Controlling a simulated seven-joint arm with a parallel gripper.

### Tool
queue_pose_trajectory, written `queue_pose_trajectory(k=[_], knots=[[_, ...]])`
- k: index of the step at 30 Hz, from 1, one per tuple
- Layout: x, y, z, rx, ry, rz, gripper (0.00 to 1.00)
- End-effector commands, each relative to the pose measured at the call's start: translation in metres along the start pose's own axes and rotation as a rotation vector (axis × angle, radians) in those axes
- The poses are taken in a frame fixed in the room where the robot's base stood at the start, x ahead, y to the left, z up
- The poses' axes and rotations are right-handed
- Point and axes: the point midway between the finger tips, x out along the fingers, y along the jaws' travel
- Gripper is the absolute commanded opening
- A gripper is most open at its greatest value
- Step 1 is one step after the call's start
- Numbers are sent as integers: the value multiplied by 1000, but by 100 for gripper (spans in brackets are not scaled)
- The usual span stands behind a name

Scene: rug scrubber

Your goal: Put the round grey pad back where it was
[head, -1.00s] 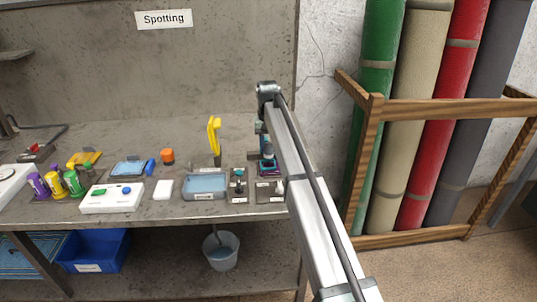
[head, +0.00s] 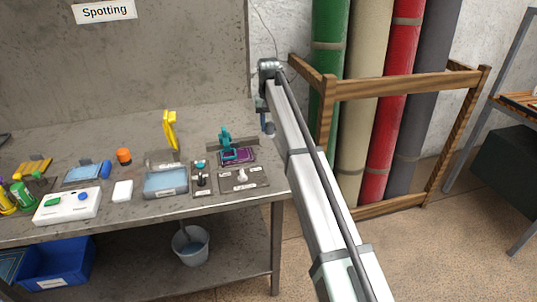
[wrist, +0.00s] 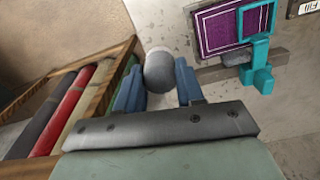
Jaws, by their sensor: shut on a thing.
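The round grey pad (wrist: 159,74) is between the blue fingers of my gripper (wrist: 158,68) in the wrist view, with its pale top edge showing. In the head view my gripper (head: 264,110) hangs at the right end of the bench, with the pad (head: 269,128) small at its tip. It is right of the purple rug sample (head: 238,157) and the teal clamp (head: 227,145), apart from both. A grey tray (head: 257,184) with a white knob-like piece and labels sits in front of the sample; the labels are too small to read.
A small holder (head: 202,190) with dark and white pieces stands left of the tray. A wooden rack (head: 325,95) of rolled rugs stands right of the bench.

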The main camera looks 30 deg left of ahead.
Motion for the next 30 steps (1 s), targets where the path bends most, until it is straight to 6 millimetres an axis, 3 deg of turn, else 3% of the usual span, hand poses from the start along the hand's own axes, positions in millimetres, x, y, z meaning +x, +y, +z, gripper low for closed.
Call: queue_pose_trajectory(k=[12, 24, 30], knots=[[57, -2, 0, -1, 4, -1, 0], [94, -3, 0, -1, 4, -1, 0], [96, -3, -1, -1, 6, -2, 0]])
